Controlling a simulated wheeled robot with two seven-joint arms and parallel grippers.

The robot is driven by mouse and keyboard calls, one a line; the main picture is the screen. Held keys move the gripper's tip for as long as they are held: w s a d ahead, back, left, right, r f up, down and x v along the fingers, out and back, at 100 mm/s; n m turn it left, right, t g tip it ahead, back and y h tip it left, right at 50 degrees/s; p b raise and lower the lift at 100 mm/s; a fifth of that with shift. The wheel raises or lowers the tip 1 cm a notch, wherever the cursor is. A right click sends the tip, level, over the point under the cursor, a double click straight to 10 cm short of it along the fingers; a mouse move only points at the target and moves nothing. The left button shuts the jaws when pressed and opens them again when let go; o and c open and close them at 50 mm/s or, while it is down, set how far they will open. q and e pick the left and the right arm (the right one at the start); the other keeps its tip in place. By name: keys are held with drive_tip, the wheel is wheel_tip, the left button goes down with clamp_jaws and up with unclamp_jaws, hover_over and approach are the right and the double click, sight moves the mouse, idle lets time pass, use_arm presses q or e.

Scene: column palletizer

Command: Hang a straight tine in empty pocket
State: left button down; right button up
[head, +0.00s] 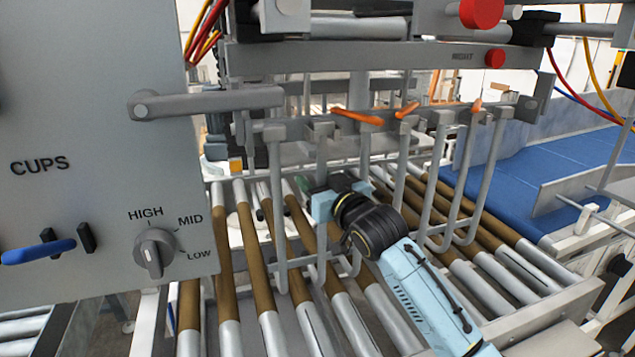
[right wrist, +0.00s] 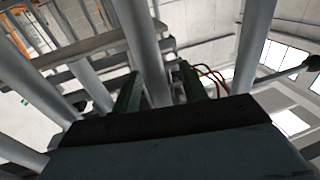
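Several grey tines hang from a grey crossbar with block-like pockets (head: 275,132). Those on the right (head: 470,170) hook round at the bottom. One tine (head: 321,150) hangs down just beyond my right gripper (head: 303,185). In the right wrist view, a grey tine (right wrist: 145,45) passes between the two dark green fingers of the right gripper (right wrist: 160,88). The fingers look apart, with gaps beside the tine. Orange latches (head: 357,117) sit on top of some pockets. I cannot tell which pocket is empty. My left gripper is not in view.
A grey panel (head: 90,130) with a knob (head: 155,252) and a blue-handled lever (head: 40,251) fills the left. Roller conveyor (head: 235,270) lies below the tines. A blue belt (head: 560,165) is at the right. Neighbouring tines stand close on both sides of my right gripper.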

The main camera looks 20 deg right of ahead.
drive_tip(key=b+v, duration=0.2)
drive_tip(key=v, duration=1.1)
drive_tip(key=shift+s, duration=0.15)
drive_tip(key=shift+d, duration=0.15)
